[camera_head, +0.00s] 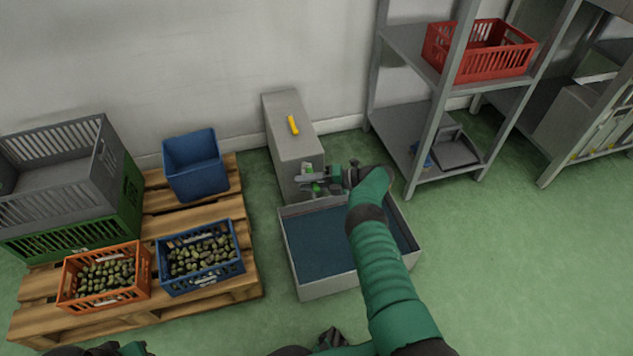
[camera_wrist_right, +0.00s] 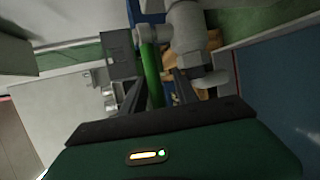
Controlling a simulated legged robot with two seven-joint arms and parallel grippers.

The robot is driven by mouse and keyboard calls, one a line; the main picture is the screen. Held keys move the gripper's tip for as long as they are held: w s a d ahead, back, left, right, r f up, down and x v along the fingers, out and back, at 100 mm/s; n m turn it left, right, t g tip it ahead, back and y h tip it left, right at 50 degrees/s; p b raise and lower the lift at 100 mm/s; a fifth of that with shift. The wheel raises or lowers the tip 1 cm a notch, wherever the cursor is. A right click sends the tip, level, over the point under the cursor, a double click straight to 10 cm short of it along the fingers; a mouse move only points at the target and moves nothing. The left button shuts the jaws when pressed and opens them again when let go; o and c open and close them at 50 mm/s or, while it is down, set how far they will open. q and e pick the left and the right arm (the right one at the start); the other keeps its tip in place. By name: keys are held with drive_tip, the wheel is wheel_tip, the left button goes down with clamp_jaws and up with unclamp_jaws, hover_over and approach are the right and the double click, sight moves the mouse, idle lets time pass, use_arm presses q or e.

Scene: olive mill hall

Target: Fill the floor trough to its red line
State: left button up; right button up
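The floor trough (camera_head: 335,284) is a grey open box in the head view with a flat dark blue inside; its blue surface also shows at the right of the wrist view (camera_wrist_right: 285,85). A grey tap (camera_wrist_right: 188,38) with a green lever (camera_wrist_right: 151,72) is at the trough's back edge. My right gripper (camera_head: 316,179) is at the tap. In the wrist view its dark fingers (camera_wrist_right: 162,92) stand apart on either side of the lever, with a gap showing.
A grey block (camera_head: 291,140) with a yellow object (camera_head: 293,125) on top stands behind the trough. At left a pallet (camera_head: 200,302) bears crates, two with olives. At right stands a metal shelf (camera_head: 405,118) with a red crate (camera_head: 490,65). Green floor is clear right of the trough.

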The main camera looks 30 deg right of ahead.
drive_tip(key=p+v, duration=0.3)
drive_tip(key=v, duration=1.3)
drive_tip(key=shift+d, duration=0.3)
